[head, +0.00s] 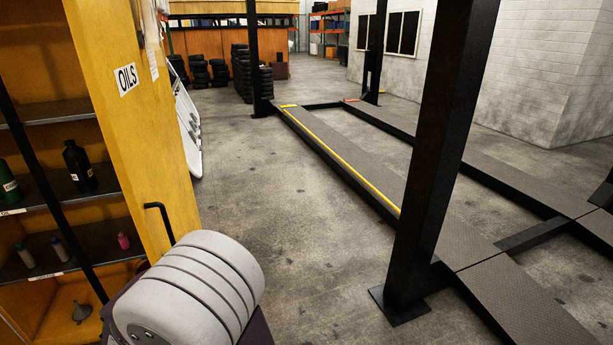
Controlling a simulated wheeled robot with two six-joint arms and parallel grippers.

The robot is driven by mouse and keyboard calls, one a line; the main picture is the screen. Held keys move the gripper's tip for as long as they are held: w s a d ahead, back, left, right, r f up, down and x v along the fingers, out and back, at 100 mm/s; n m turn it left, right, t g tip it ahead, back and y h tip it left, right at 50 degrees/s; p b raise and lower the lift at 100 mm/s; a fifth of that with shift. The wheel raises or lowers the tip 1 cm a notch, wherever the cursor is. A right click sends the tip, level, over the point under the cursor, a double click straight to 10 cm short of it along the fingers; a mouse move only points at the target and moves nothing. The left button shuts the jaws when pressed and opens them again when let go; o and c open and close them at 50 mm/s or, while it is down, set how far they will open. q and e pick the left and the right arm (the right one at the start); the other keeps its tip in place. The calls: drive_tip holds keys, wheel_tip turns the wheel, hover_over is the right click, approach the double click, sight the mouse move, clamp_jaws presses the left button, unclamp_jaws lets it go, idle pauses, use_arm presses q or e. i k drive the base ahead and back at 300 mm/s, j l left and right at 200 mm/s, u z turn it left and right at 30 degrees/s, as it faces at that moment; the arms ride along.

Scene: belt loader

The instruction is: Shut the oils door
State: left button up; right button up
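A yellow panel with an OILS label (140,130) stands at the left of the head view, beside a shelf unit (60,115) whose inside is exposed. I take this panel to be the oils door, standing open; its hinge is not clear. The shelves hold a dark bottle (79,166), a green bottle (8,184), small containers and a funnel (81,312). A black bent bar (157,207) shows in front of the panel's lower part; I cannot tell whether it is fixed to it. Neither of my grippers is in view.
A black lift post (425,170) and lift runways (350,165) take up the right. Concrete floor (310,260) is clear between. Tyres (245,80) are stacked at the back.

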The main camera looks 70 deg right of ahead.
sight(103, 33)
drive_tip(key=k+l+z, duration=0.1)
drive_tip(key=z, duration=0.3)
drive_tip(key=l+z, duration=0.25)
drive_tip(key=z, duration=0.15)
drive_tip(key=l+z, duration=0.25)
drive_tip(key=z, duration=0.15)
drive_tip(key=i+l+z, duration=0.35)
drive_tip(key=i+l, duration=0.3)
drive_tip(key=l, duration=0.15)
